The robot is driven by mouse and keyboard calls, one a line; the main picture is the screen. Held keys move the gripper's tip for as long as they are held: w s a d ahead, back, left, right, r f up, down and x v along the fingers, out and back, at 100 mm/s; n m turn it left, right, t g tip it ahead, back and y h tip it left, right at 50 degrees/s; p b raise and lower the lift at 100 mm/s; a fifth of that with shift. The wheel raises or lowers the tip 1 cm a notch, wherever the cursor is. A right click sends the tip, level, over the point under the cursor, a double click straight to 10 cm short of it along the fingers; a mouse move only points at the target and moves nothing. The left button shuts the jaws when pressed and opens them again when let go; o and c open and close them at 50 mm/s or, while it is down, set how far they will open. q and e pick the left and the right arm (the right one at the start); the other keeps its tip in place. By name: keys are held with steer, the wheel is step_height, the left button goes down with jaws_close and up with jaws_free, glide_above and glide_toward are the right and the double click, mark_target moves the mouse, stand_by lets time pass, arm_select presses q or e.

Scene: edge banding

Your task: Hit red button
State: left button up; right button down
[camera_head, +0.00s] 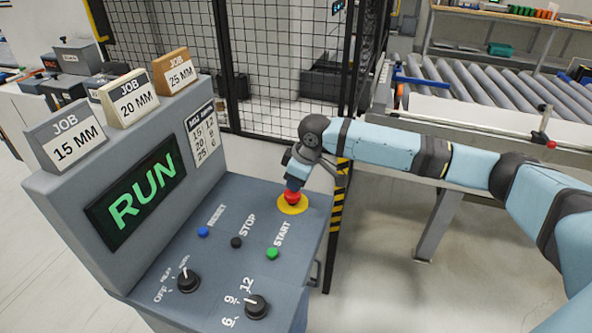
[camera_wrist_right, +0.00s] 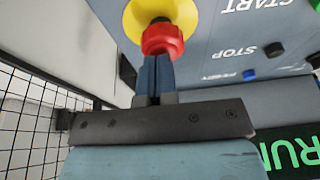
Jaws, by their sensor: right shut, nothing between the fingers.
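The red button (camera_head: 292,197) sits on a yellow round base (camera_head: 293,208) at the far right corner of the grey console (camera_head: 230,208). My right gripper (camera_head: 294,186) is shut and empty, pointing down, with its tips right at the button's top. In the right wrist view the red button (camera_wrist_right: 162,38) and its yellow base (camera_wrist_right: 150,12) lie just beyond the closed fingertips (camera_wrist_right: 155,58). The tips overlap the button's edge there; I cannot tell whether they press it. My left gripper is in neither view.
The console screen (camera_head: 134,194) reads RUN in green. A green START button (camera_head: 272,254), a black STOP button (camera_head: 236,242), a blue button (camera_head: 203,232) and two knobs lie nearby. A mesh fence (camera_head: 240,60) stands behind, and a roller conveyor (camera_head: 490,85) stands at the right.

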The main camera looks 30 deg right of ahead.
steer(key=shift+f, duration=0.2)
steer(key=shift+f+p, duration=0.4)
steer(key=shift+s+a+f, duration=0.1)
steer(key=shift+s+f, duration=0.15)
steer(key=shift+f, duration=0.35)
steer(key=shift+s+f, duration=0.1)
steer(key=shift+f, duration=0.2)
steer(key=r+p, duration=0.6)
steer(key=shift+w+r+p, duration=0.1)
steer(key=shift+w+p, duration=0.25)
steer(key=shift+w, duration=0.05)
steer(key=shift+s+d+r+b, duration=0.2)
steer(key=shift+r+b, duration=0.15)
steer(key=shift+b, duration=0.15)
steer(key=shift+s+d+r+b, duration=0.2)
steer(key=shift+r+b, duration=0.15)
steer(key=shift+b, duration=0.15)
steer(key=b+v, duration=0.1)
steer(key=v, duration=0.6)
steer(key=shift+r, duration=0.4)
